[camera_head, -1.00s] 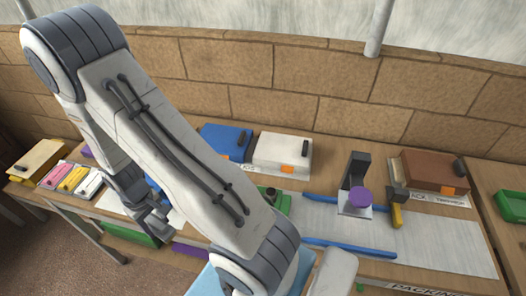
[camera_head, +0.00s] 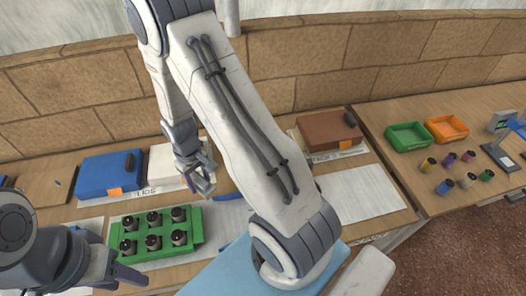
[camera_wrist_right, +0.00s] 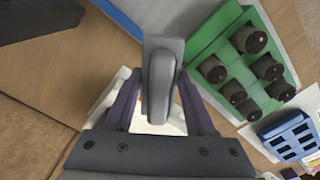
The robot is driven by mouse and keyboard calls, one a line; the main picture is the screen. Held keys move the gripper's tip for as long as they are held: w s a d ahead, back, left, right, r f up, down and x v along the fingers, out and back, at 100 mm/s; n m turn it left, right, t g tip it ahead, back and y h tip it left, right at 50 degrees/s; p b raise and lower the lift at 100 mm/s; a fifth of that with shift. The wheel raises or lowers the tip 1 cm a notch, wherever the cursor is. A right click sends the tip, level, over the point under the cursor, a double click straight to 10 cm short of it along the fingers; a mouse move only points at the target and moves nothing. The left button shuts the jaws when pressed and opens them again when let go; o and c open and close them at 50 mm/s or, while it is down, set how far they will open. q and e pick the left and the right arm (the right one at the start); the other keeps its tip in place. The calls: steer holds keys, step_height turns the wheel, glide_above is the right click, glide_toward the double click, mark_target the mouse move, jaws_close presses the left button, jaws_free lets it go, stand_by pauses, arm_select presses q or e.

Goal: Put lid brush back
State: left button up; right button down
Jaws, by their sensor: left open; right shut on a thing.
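My right gripper (camera_head: 200,180) is in front of the white box (camera_head: 166,165) in the head view. In the right wrist view its dark fingers (camera_wrist_right: 160,105) are shut on a long grey piece with a rounded raised handle (camera_wrist_right: 162,85), which I take to be the lid brush. A pale surface shows behind it. In the head view the held piece is hard to make out. My left gripper (camera_head: 106,264) is open at the lower left, beside the green rack (camera_head: 125,236), and shows nothing in it.
The green rack holds several dark plugs and also shows in the wrist view (camera_wrist_right: 205,45). A blue box (camera_head: 95,178) stands left of the white one, a brown box (camera_head: 318,133) to the right. Green (camera_head: 407,136) and orange (camera_head: 446,128) trays sit far right, near loose coloured plugs.

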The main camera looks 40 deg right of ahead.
steer(key=w+d+n+b, duration=0.3)
steer(key=w+d+n, duration=0.15)
steer(key=d, duration=0.75)
steer(key=w+d+n+b, duration=0.3)
steer(key=d+n, duration=0.3)
steer(key=d, duration=0.6)
steer(key=f+p, duration=0.1)
steer(key=f, duration=0.3)
steer(key=f+p, duration=0.1)
steer(key=f, duration=0.3)
steer(key=shift+s+a, duration=0.2)
steer(key=shift+f, duration=0.45)
steer(key=shift+f, duration=0.15)
steer(key=shift+c, duration=1.2)
jaws_free()
